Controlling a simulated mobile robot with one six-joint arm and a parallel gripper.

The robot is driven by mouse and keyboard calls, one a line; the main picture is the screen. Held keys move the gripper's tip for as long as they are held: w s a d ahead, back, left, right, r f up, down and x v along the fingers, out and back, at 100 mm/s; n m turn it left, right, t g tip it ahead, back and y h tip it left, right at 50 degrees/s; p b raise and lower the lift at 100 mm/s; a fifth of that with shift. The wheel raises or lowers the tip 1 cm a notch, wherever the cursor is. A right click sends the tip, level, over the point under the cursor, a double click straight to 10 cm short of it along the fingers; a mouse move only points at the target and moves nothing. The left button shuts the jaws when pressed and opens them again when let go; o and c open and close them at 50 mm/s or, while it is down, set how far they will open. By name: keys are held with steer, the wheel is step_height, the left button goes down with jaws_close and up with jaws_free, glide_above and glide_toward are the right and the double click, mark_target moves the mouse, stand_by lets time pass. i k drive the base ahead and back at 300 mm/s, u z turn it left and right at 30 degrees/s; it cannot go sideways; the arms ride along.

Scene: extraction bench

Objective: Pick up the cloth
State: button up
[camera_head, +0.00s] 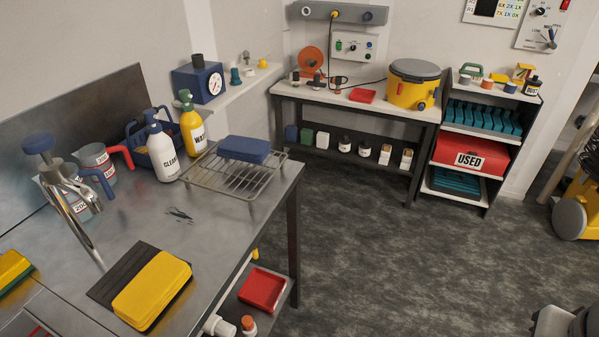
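A yellow folded cloth (153,290) lies flat on a dark mat (112,280) near the front of the steel bench (205,250). A blue folded block, cloth or sponge (244,149), I cannot tell which, rests on a wire rack (205,182) at the bench's far right corner. Both lie apart from any arm.
A chrome tap (75,205), jugs (95,160), a white spray bottle (162,150) and a yellow one (191,125) stand toward the bench's left and back. A red tray (262,290) is on the lower shelf. The floor (400,265) to the right is mostly clear.

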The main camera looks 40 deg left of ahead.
mark_target(144, 298)
steer(key=i, duration=1.5)
steer(key=u, duration=4.2)
steer(key=i, duration=1)
steer(key=z, duration=0.1)
